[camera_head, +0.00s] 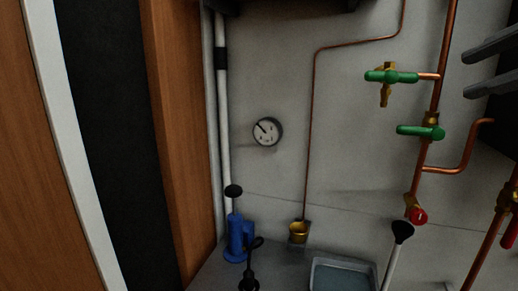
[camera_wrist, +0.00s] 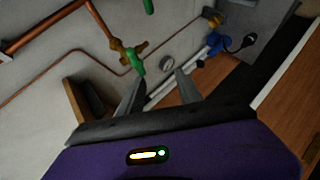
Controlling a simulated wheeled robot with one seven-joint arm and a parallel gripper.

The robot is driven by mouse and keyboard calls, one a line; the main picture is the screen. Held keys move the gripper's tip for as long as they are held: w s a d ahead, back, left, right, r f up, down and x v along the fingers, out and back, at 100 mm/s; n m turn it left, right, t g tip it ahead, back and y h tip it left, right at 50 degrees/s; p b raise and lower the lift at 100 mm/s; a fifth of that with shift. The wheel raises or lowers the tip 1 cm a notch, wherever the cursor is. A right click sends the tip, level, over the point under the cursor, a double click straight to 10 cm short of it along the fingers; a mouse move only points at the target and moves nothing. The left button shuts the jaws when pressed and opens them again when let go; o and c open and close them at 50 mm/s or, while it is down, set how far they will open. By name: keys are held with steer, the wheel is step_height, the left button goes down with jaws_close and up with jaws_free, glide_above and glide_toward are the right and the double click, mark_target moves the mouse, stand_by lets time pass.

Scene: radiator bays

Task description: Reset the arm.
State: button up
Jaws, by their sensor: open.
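My gripper (camera_head: 466,74) reaches in from the right edge of the head view, its two grey fingers apart with nothing between them. In the wrist view my gripper (camera_wrist: 160,75) also shows open and empty, pointing toward the wall. A green-handled valve (camera_head: 392,77) on the copper pipe is left of the fingers in the head view. A second green-handled valve (camera_head: 421,132) sits below it. One green handle (camera_wrist: 138,62) appears close to the left fingertip in the wrist view; I cannot tell whether they touch.
A round gauge (camera_head: 267,131) is on the wall. A red-handled valve (camera_head: 419,216) is lower on the pipe. Wooden panels (camera_head: 178,130) are at left.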

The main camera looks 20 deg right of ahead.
steer(key=w+d+r+m+t+y, duration=0.1)
steer(key=w+d+r+m+t, duration=0.1)
steer(key=w+r+m+t, duration=0.5)
steer(key=s+f+m+t+h, duration=0.15)
steer(key=f+m+h, duration=0.45)
steer(key=f, duration=0.7)
steer(key=s+f+m+t+h, duration=0.1)
steer(key=s+f+m+h, duration=0.2)
steer(key=f+m+h, duration=0.75)
steer(key=s+a+f+n+g+y, duration=0.15)
steer(key=s+a+f+y, duration=0.35)
steer(key=f, duration=0.5)
steer(key=s+a+f+n+y, duration=0.25)
steer(key=s+a+f, duration=0.35)
steer(key=f, duration=0.5)
steer(key=s+a+f+n+g+y, duration=0.2)
steer(key=s+a+f, duration=0.3)
steer(key=s, duration=0.4)
steer(key=s+a+f+n+g+y, duration=0.3)
steer(key=s+a+f+y, duration=0.2)
steer(key=s+f, duration=0.3)
steer(key=shift+s+a+f+g, duration=0.15)
steer(key=shift+s+a+g, duration=0.25)
steer(key=shift+a, duration=0.3)
